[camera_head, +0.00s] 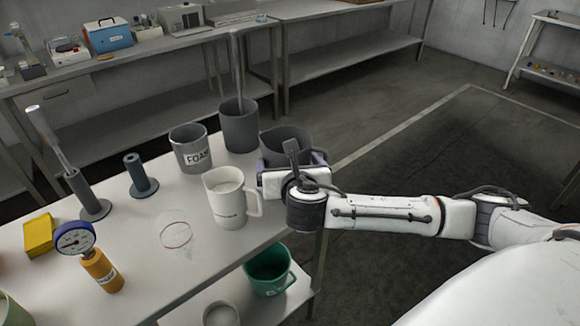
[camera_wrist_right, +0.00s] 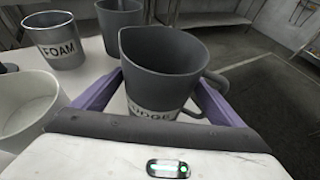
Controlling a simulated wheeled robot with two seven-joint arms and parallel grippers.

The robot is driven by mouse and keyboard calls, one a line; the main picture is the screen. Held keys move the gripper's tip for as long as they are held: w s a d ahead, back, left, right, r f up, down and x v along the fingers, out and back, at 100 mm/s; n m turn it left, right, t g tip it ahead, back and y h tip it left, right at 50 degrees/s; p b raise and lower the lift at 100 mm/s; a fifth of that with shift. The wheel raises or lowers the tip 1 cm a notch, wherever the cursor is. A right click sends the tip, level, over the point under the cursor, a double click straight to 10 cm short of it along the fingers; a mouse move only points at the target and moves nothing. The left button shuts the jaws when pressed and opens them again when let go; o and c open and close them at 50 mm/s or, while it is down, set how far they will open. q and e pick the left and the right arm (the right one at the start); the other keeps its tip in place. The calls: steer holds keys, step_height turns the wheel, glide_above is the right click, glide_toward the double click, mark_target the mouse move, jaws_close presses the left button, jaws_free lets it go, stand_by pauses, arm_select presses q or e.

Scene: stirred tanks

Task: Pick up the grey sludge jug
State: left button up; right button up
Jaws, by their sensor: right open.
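The grey sludge jug (camera_head: 280,141) stands near the table's right end in the head view, partly hidden behind my right gripper (camera_head: 291,160). In the right wrist view the jug (camera_wrist_right: 162,62) shows its spout, a handle to the right and a label partly covered by my gripper body. The purple fingers of my right gripper (camera_wrist_right: 158,92) are open, one on each side of the jug. I cannot tell whether they touch it. My left gripper is not in view.
A clear glass vessel (camera_head: 177,238) is nearer the front. Floor to the right is open.

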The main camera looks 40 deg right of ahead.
steer(key=shift+x, duration=1.45)
steer(key=c, duration=0.9)
steer(key=shift+c, duration=0.6)
steer(key=shift+r, duration=0.15)
